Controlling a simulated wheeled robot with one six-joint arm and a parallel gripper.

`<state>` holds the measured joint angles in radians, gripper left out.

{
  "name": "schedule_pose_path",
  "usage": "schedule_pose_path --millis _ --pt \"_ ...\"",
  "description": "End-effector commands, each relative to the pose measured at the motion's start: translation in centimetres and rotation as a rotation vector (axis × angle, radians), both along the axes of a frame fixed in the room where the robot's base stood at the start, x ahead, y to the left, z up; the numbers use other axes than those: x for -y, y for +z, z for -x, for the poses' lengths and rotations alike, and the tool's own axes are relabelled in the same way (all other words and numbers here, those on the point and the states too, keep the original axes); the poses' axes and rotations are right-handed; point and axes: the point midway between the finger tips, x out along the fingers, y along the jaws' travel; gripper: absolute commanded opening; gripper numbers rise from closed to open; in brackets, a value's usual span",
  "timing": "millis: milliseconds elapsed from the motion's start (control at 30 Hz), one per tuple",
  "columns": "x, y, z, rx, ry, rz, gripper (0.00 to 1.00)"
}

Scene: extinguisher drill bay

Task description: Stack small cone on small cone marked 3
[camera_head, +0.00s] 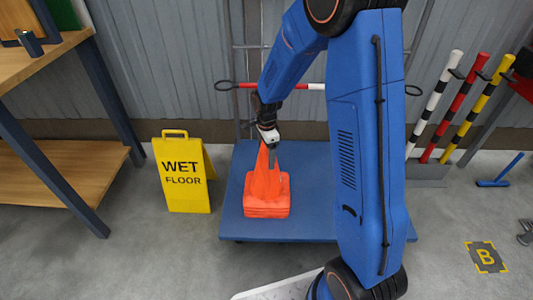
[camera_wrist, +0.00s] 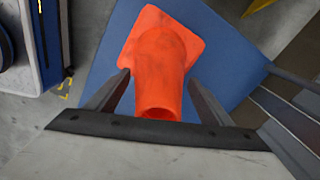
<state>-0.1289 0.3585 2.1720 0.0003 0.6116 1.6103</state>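An orange cone (camera_head: 264,186) stands upright on the blue platform, with layered base edges that look like cones nested in a stack. No number is readable on it. My gripper (camera_head: 268,152) is at the cone's narrow top, pointing down. In the wrist view, the cone (camera_wrist: 161,68) shows its open top and square base between the two fingers of my gripper (camera_wrist: 158,80). A narrow gap seems to show on each side, so the fingers look open around it. The far side of the cone is hidden.
The blue platform cart (camera_head: 310,160) has bare room behind the cone; my arm covers its right part. A yellow wet floor sign (camera_head: 182,180) stands to the left, beside a wooden workbench (camera_head: 60,55). Striped posts (camera_head: 468,110) stand at the right.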

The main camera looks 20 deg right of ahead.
Motion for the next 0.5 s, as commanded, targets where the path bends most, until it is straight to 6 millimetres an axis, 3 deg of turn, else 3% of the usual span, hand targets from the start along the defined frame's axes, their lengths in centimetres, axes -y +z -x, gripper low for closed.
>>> schedule_pose_path --millis 333,500 --pt "0.0 0.1 0.0 0.000 0.000 0.000 0.85" --pt "0.0 1.3 0.0 0.002 0.000 0.000 0.85"
